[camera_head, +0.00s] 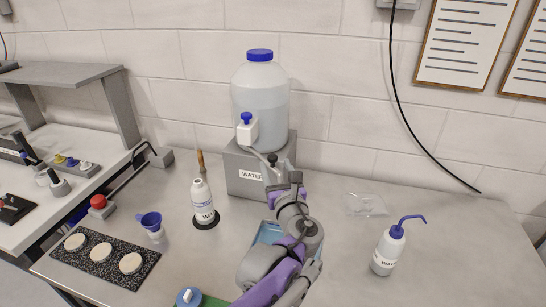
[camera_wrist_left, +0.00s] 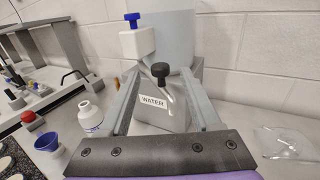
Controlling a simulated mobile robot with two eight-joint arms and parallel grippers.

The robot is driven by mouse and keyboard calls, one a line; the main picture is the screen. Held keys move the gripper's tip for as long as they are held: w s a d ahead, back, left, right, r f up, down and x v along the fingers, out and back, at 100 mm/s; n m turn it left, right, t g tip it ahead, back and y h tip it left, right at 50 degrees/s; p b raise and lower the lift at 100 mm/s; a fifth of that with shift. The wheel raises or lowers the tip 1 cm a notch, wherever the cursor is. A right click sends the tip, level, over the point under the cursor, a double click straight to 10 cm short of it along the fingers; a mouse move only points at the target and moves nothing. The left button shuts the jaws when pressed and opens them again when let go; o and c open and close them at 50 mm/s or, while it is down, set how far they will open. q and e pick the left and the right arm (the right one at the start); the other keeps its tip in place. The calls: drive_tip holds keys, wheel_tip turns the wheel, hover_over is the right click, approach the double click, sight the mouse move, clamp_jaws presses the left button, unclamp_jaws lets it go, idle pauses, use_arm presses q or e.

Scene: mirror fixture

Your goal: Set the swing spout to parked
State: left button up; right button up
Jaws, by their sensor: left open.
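The swing spout (camera_head: 260,156) is a thin grey tube running from the white tap (camera_head: 246,132) on the water jug (camera_head: 262,100). A black knob (camera_head: 272,159) is on it, and the spout points down toward the front right. My left gripper (camera_head: 284,177) is just in front of the spout. In the left wrist view its open fingers (camera_wrist_left: 161,76) frame the black knob (camera_wrist_left: 160,70) and spout (camera_wrist_left: 170,98); I cannot tell whether they touch. The arm hides part of the spout's outer end in the head view. The right gripper is not seen.
The jug stands on a grey box (camera_head: 243,180) marked WATER. A white bottle (camera_head: 202,204) and blue funnel (camera_head: 151,221) stand left; a blue-capped wash bottle (camera_head: 388,250) stands right. A blue tray (camera_head: 268,232) lies under my arm. The right bench is mostly clear.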

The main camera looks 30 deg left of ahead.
sight(274, 160)
use_arm(q)
drive_tip(key=x, duration=0.5)
clamp_jaws()
idle(1.4)
